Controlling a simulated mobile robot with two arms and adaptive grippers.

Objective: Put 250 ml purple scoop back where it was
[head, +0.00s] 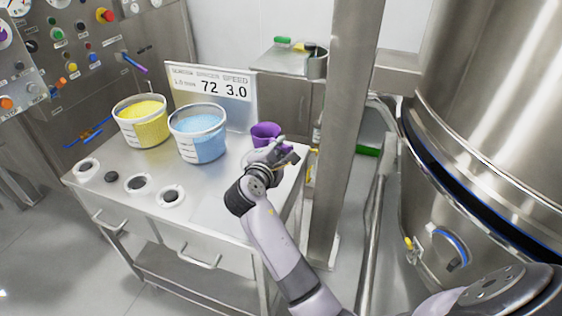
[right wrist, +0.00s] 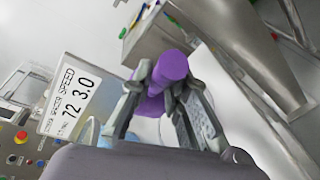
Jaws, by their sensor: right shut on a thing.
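The purple scoop (head: 265,132) is at the right rear part of the steel table, its cup showing just beyond my right gripper (head: 281,152). In the right wrist view my right gripper (right wrist: 172,92) is shut on the scoop's purple handle (right wrist: 172,67). The gripper and wrist hide part of the scoop, so I cannot tell whether it touches the table. My left gripper is not in view.
The steel table (head: 225,205) also holds a bucket of yellow powder (head: 140,135), a bucket of blue powder (head: 199,146) and several small round items at its left front. A sign (head: 212,84) stands behind. A steel post (head: 337,130) rises at the right.

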